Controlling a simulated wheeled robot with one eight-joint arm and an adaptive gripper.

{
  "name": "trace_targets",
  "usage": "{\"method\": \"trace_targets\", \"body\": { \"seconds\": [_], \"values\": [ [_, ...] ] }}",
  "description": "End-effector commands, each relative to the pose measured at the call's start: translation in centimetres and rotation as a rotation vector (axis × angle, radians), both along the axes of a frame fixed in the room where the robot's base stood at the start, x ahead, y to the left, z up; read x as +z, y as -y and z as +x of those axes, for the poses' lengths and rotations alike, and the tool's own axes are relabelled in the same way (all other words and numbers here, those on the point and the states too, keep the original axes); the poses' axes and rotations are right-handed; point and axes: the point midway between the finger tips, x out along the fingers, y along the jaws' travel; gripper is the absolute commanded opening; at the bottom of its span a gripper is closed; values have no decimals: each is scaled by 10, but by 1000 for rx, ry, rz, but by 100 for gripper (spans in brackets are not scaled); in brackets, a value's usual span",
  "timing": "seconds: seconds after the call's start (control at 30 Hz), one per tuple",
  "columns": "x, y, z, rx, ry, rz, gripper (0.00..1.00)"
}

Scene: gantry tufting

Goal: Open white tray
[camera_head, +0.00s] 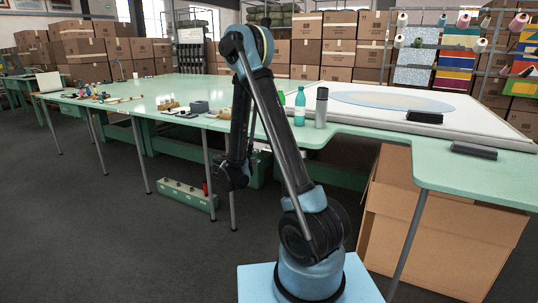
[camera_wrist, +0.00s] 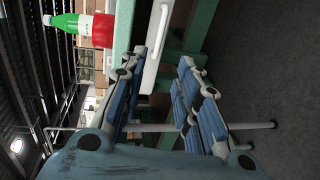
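The white tray (camera_wrist: 153,52) shows in the wrist view as a narrow white front under the edge of the light green tabletop (camera_wrist: 122,35), with a small raised handle on it. The wrist picture is turned on its side. My gripper (camera_wrist: 163,80) is open and empty, with its blue and grey fingers spread on either side of the tray front's line. I cannot tell how far the tray front lies beyond the fingertips. In the head view my gripper (camera_head: 232,178) hangs low beside the green table (camera_head: 175,90), and my arm hides most of the tray's place.
A teal bottle (camera_head: 299,107) and grey flask (camera_head: 321,107) stand right of my arm. A green floor box (camera_head: 187,194), table legs and a large carton (camera_head: 440,225) are below. Open floor lies at front left.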

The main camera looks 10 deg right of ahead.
Motion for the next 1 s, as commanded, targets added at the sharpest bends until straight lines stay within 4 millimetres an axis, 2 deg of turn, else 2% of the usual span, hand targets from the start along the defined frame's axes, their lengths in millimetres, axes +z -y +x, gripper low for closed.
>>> {"method": "trace_targets", "body": {
  "seconds": [0.7,1.0],
  "values": [
    [-26,72,97,-2,0,1,30],
    [-32,89,122,-2,0,1,30]
  ]
}}
